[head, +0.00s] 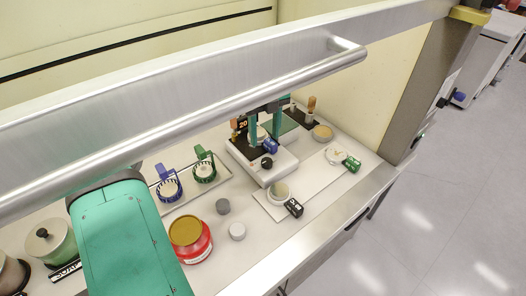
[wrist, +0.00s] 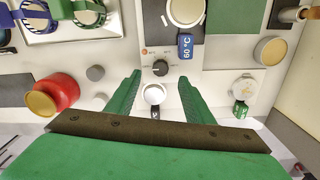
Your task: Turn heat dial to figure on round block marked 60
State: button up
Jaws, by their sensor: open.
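The heat dial (wrist: 160,68) is a black knob on the front of a white hot plate (head: 282,165). It also shows in the head view (head: 267,163); its exact setting is too small to read. In the head view a metal bar hides much of my arm.
A small glass dish (head: 279,192) with a black block (head: 294,207) stands in front of the hot plate. A green block (head: 351,164) lies right. A red jar (head: 188,235) and grey cylinder (head: 222,206) stand left. A metal handle bar (head: 345,54) crosses the head view.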

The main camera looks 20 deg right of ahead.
aim_at(267, 160)
jog(key=f, duration=0.5)
jog(key=s+f, duration=0.1)
jog(key=f, duration=0.2)
jog(key=shift+d+f, duration=0.15)
jog(key=shift+d, duration=0.1)
jog(key=shift+w+f, duration=0.1)
jog(key=shift+f, duration=0.5)
jog(key=shift+c, duration=0.6)
jog(key=c, duration=0.9)
